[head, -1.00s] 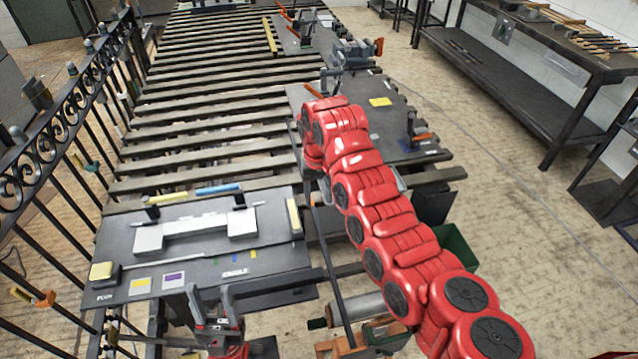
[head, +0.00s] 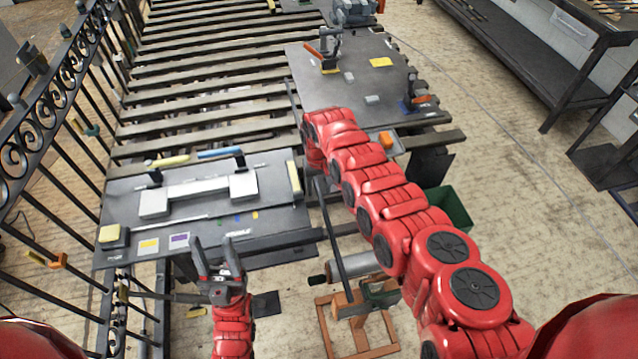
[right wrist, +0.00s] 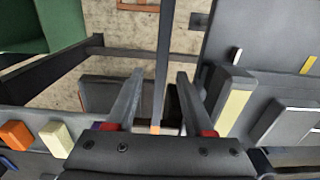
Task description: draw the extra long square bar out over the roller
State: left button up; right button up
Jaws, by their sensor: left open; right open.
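The extra long square bar (head: 331,232) is thin and dark. In the right wrist view the bar (right wrist: 163,50) lies between the two open fingers of my right gripper (right wrist: 159,78), with a small orange mark near the palm. In the head view that gripper is hidden behind its own arm. My left gripper (head: 213,243) is open and empty at the near plate's front edge.
The near dark plate (head: 275,190) holds a pale bridge-shaped block (head: 198,194). Another plate (head: 350,95) with clamps lies farther back on the slatted bed. An ornate railing (head: 60,90) stands at left. A green bin (head: 448,205) sits right of my right arm.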

grip_shut()
dwell(1.4)
